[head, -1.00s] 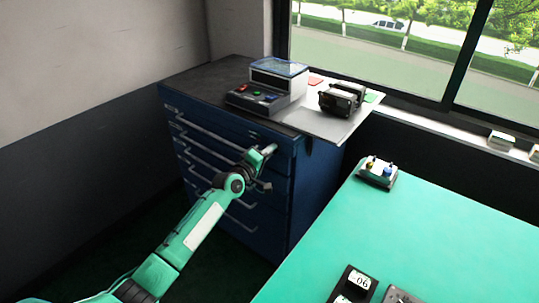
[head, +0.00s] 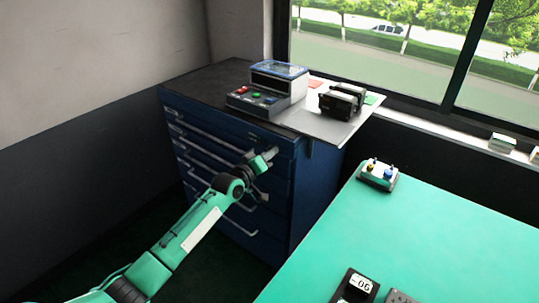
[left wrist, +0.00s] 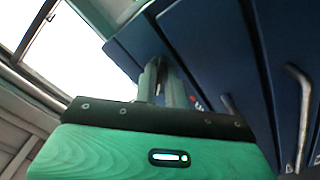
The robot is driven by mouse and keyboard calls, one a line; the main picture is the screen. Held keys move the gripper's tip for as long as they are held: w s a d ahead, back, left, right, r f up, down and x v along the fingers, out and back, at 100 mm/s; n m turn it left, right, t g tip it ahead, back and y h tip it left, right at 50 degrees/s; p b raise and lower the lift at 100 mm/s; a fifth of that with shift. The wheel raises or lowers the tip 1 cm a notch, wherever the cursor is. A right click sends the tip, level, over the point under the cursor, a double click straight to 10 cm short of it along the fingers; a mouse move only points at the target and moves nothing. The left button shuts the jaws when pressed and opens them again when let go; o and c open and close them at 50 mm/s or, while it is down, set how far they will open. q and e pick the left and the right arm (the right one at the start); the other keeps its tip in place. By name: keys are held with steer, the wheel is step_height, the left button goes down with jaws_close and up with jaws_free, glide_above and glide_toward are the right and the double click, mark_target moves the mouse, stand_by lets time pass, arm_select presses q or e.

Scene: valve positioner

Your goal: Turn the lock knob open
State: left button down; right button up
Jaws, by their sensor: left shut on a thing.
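The blue drawer cabinet (head: 320,205) stands by the wall under the window. My left gripper (head: 270,153) is at the upper right of its drawer front, near the top corner. In the left wrist view the two grey fingers (left wrist: 160,83) point at the blue cabinet face (left wrist: 205,40) and are close together. The gripper is shut on the lock knob, which the fingers hide, so its angle cannot be read. My right gripper is in neither view.
On the cabinet top stand a control box (head: 275,85) with coloured buttons and a dark device (head: 342,99) on a pale sheet (head: 325,125). Drawer handles (head: 215,142) stick out. A green table (head: 420,230) is at the right, with a small knob box (head: 378,174).

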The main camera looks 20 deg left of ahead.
arm_select(q)
steer(key=shift+f, duration=0.1)
steer(key=c, duration=1.6)
jaws_free()
steer(key=shift+o, duration=0.2)
